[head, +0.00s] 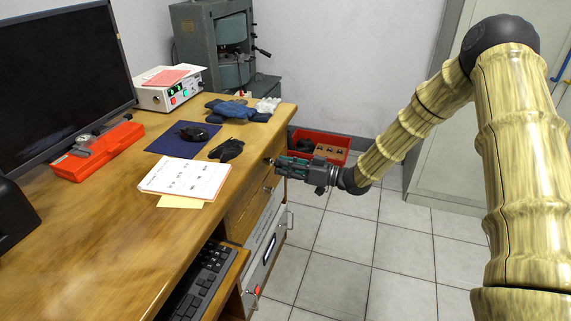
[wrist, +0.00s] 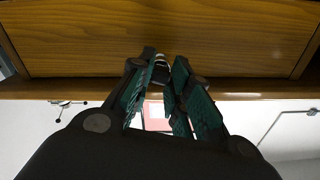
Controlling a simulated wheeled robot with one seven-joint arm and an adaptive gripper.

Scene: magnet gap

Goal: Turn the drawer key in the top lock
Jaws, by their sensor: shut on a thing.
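My gripper (head: 275,162) is at the upper front of the wooden desk's drawer side, its fingers pointing at the wood. In the wrist view, my gripper (wrist: 160,72) is closed on a small dark piece with a metallic end, the drawer key (wrist: 161,66). The key lies between the fingertips, close to the wooden drawer front (wrist: 160,35). The lock itself is hidden behind the fingertips and key. I cannot tell how far the key is in or how it is turned.
A red bin (head: 320,143) stands on the floor behind my gripper. The tiled floor (head: 350,240) in front is clear.

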